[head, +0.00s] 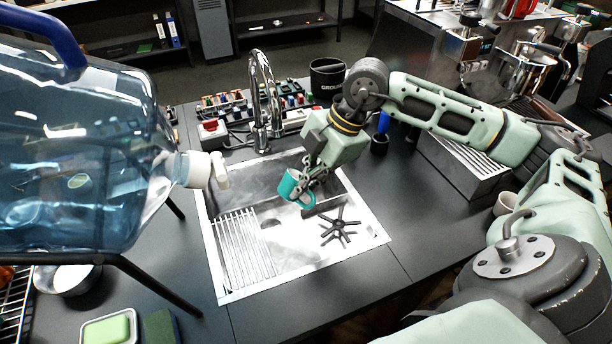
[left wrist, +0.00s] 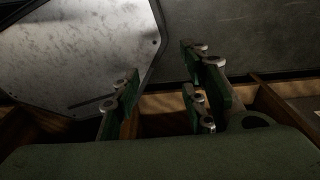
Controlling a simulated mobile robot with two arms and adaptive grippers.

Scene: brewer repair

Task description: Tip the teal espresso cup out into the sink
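The teal espresso cup (head: 292,187) is over the sink (head: 300,264) in the head view. It looks tilted, with its opening toward the lower left. My right gripper (head: 303,190) is shut on the cup near its handle side, holding it above the basin. Whether anything is inside the cup cannot be seen. The sink has a ribbed drainer at its left and a dark drain. My left gripper (left wrist: 165,102) shows only in the left wrist view, its fingers apart with nothing visible between them.
A large blue water bottle (head: 80,150) on a dark stand fills the left, its white tap (head: 205,170) near the sink. A chrome faucet (head: 264,105) rises behind the basin. A black star-shaped piece (head: 340,225) lies in the sink's right part.

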